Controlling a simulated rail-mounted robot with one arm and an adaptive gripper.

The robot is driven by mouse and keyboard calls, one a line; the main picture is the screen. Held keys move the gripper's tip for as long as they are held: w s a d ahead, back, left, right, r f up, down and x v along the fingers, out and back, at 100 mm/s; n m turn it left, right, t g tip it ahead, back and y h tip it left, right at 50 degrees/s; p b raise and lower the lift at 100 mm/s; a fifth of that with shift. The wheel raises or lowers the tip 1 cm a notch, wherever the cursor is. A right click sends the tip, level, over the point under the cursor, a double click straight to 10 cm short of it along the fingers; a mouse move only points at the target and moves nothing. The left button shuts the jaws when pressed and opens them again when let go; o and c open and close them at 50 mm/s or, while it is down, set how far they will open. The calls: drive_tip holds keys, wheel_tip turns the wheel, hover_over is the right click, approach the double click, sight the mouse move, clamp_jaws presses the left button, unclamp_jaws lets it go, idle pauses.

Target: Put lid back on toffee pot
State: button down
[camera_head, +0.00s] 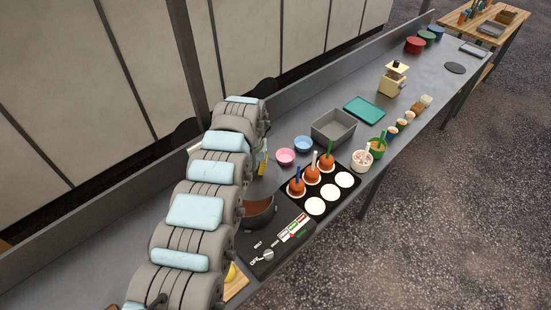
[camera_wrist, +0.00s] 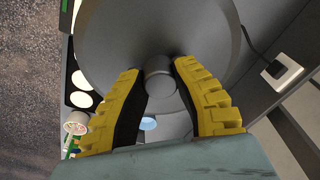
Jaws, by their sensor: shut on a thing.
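The toffee pot (camera_head: 260,210) stands open on a black hob unit (camera_head: 262,258), with brown toffee showing inside. My arm covers its left side. In the wrist view the lid (camera_wrist: 115,35) is a broad grey disc with a round knob (camera_wrist: 159,84) in its middle. My gripper (camera_wrist: 160,68) has its yellow-backed fingers closed on either side of that knob. In the head view my gripper (camera_head: 263,162) shows only partly beside my arm, above the counter and beyond the pot. I cannot make out the lid there.
A black tray (camera_head: 331,169) with toffee apples and white discs lies right of the pot. Pink (camera_head: 285,157) and blue (camera_head: 303,144) bowls stand behind it, near a grey bin (camera_head: 333,126). A wall socket (camera_wrist: 284,72) with a cable shows in the wrist view.

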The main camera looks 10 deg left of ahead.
drive_tip(key=a+f, duration=0.1)
drive_tip(key=s+a+f, duration=0.1)
drive_tip(key=shift+a+f, duration=0.25)
drive_tip(key=shift+f, duration=0.05)
drive_tip(key=shift+s+f+b, duration=0.1)
drive_tip(key=shift+f+b, duration=1.95)
drive_tip(key=shift+f, duration=1.05)
drive_tip(key=shift+p, duration=0.55)
drive_tip(key=shift+f+p, duration=0.15)
drive_tip(key=shift+p, duration=0.2)
idle(0.6)
drive_tip(key=shift+c, duration=1.7)
unclamp_jaws()
drive_tip(key=shift+r+p, duration=3.05)
drive_tip(key=shift+r, duration=0.5)
